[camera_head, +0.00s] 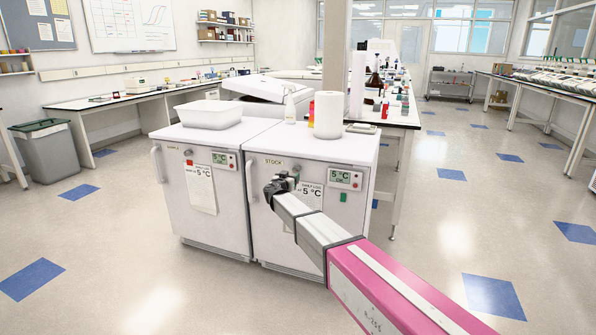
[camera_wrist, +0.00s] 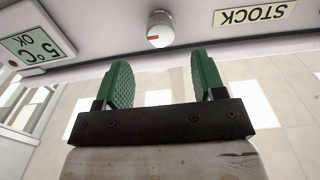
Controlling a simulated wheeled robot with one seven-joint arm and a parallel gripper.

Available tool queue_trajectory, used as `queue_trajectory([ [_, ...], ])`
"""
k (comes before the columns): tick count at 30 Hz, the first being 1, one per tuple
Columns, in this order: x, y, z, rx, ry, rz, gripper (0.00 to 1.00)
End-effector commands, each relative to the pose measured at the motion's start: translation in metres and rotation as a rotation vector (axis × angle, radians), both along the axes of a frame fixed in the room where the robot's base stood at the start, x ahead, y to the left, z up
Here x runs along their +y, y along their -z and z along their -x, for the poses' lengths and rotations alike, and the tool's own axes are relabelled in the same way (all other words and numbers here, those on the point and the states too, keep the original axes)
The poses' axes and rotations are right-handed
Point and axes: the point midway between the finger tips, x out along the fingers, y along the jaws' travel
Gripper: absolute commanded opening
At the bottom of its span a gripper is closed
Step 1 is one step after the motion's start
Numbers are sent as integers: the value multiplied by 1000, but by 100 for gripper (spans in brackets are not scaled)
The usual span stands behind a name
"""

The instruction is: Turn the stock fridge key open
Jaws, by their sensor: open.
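The stock fridge (camera_head: 317,215) is the right one of two white under-counter fridges, with a STOCK label that also shows upside down in the wrist view (camera_wrist: 254,15). Its round lock or key knob (camera_wrist: 160,29), white with a small red mark, is on the fridge front beside the label. My gripper (camera_wrist: 163,82) has two green ridged fingers, spread apart with nothing between them. The knob lies just beyond the fingertips, roughly centred between them and not gripped. In the head view my gripper (camera_head: 278,187) is at the upper front of this fridge and hides the knob.
The stock fridge display (camera_head: 345,179) reads 5 °C OK. The left fridge (camera_head: 203,205) stands against it with its own paper log. A white tub (camera_head: 210,114), a spray bottle (camera_head: 290,104) and a paper roll (camera_head: 328,115) stand on top. The floor in front is clear.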

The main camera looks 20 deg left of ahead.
Motion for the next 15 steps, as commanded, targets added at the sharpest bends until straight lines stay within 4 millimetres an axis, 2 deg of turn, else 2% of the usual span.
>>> queue_trajectory([
  [1,1,0,-11,0,1,0,63],
  [9,-3,0,-59,0,2,1,63],
  [15,-6,0,-81,0,1,1,63],
])
